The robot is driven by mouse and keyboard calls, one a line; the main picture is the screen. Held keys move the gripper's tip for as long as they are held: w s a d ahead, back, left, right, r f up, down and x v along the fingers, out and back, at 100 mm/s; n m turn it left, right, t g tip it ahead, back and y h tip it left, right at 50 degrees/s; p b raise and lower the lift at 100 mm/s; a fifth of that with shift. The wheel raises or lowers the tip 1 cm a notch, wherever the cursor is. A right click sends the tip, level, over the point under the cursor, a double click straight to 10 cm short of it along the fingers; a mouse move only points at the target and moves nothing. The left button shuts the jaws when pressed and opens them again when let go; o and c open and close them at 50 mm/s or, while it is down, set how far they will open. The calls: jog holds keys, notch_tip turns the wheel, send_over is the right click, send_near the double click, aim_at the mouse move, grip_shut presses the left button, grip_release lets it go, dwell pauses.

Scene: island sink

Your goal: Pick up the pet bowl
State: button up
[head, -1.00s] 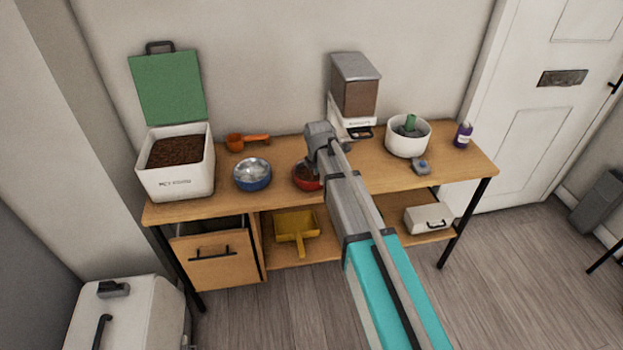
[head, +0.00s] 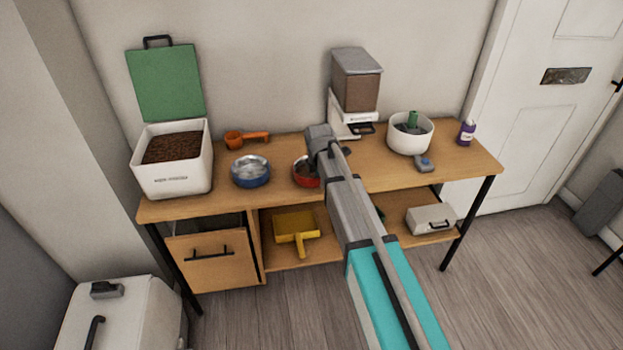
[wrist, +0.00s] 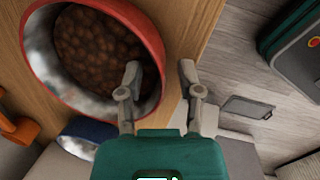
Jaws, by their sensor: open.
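A red pet bowl (head: 302,172) with a silvery inside and brown kibble stands near the front of the wooden table. In the wrist view the red bowl (wrist: 145,30) fills the upper left. My gripper (wrist: 160,72) is open and empty at its rim. One finger overlaps the bowl's inside and the other is outside the rim; I cannot tell how deep they reach. In the head view my arm hides the gripper and part of the red bowl. A blue bowl (head: 251,172), with a silvery inside and no food visible, stands to the left.
A white kibble bin (head: 172,180) with a raised green lid and an orange scoop (head: 236,141) are at the left. A food dispenser (head: 356,85) stands behind. A white bowl (head: 409,140) and a purple bottle (head: 467,132) are at the right. A yellow dustpan (head: 295,228) lies below.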

jog(key=shift+w+f, duration=0.1)
jog(key=shift+f, duration=0.25)
dwell(0.4)
grip_shut()
